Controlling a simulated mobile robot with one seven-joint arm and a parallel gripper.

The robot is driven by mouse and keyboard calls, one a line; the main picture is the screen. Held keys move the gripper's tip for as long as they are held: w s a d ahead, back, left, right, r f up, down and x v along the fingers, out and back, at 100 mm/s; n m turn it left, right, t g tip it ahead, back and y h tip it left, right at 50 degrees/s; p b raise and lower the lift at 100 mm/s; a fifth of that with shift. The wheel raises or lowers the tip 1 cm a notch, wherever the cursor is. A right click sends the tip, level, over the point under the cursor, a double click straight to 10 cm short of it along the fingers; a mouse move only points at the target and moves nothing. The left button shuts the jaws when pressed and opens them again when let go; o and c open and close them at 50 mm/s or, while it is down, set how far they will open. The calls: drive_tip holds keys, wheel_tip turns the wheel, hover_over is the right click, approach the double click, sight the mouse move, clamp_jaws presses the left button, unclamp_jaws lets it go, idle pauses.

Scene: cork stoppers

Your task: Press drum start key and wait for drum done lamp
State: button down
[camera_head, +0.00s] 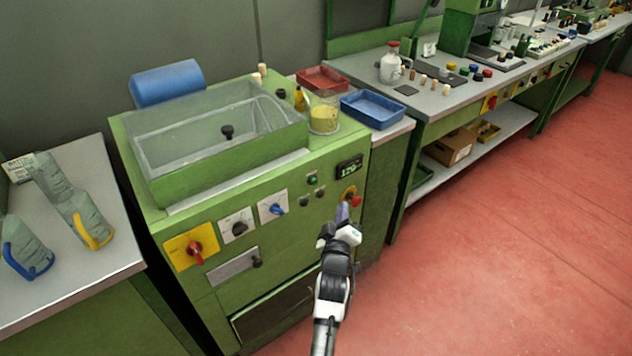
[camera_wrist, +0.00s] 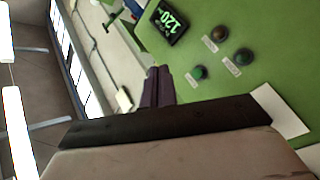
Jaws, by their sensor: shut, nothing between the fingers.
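The green drum machine (camera_head: 185,213) has a front panel with a small cluster of round keys or lamps (camera_head: 312,181), one of them green. The wrist view shows three of them: one green (camera_wrist: 200,72) and two darker ones (camera_wrist: 220,33) (camera_wrist: 244,56), with labels too small to read. I cannot tell which is the start key or the done lamp, or whether any is lit. My gripper (camera_head: 342,212) is shut and empty in front of the panel's right side, below the display. Its purple fingertips also show in the wrist view (camera_wrist: 157,86), apart from the keys.
A display (camera_head: 349,168) reads about 120 in the wrist view (camera_wrist: 168,22). A red button (camera_head: 355,201) is close beside my gripper. A red switch (camera_head: 195,251) and blue dial (camera_head: 277,209) are further left. Red floor (camera_head: 480,260) is clear at right.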

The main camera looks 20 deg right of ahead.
sight(314, 181)
drive_tip(key=shift+w, duration=0.15)
drive_tip(key=w+a+b, duration=0.3)
drive_tip(key=w+b, duration=0.4)
drive_tip(key=w, duration=0.1)
idle(0.3)
drive_tip(key=shift+w+a, duration=0.1)
drive_tip(key=shift+w, duration=0.05)
idle(1.8)
drive_tip(key=shift+w+b, duration=0.3)
drive_tip(key=shift+b, duration=0.1)
